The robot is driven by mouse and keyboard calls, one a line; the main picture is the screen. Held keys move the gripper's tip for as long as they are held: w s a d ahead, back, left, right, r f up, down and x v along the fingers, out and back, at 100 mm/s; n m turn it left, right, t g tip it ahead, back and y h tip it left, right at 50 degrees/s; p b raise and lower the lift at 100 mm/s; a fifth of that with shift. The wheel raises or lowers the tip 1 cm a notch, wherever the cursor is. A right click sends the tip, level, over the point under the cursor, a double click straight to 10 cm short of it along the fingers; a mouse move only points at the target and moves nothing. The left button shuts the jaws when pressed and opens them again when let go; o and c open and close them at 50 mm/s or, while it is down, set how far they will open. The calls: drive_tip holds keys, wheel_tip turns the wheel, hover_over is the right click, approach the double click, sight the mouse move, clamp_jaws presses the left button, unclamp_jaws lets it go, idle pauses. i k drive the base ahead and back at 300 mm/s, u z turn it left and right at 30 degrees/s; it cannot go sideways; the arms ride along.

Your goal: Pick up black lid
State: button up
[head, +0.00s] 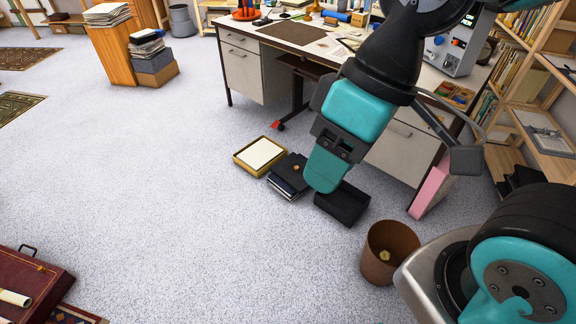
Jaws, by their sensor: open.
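My gripper (326,172) points down over the floor in front of the desk, its teal end above a group of dark items. Its jaws are open; I see nothing held. A black open-looking box (342,204) lies on the floor just right of and below it, partly hidden by it. A flat black piece with a small orange-brown spot (290,170) lies just left of the gripper, on or beside a dark stack. It may be the black lid, but I cannot tell surely which dark piece is the lid.
A gold-framed white panel (260,155) lies left of the dark stack. A brown bin (388,252) and a pink panel (432,188) stand to the right. The desk (240,72) stands behind. A dark red case (30,285) lies lower left. The grey floor is clear at left centre.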

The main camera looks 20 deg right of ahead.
sight(290, 168)
drive_tip(key=u, duration=0.3)
drive_tip(key=i, duration=1.45)
drive_tip(key=z, duration=0.45)
drive_tip(key=i, duration=1.15)
drive_tip(key=z, duration=0.15)
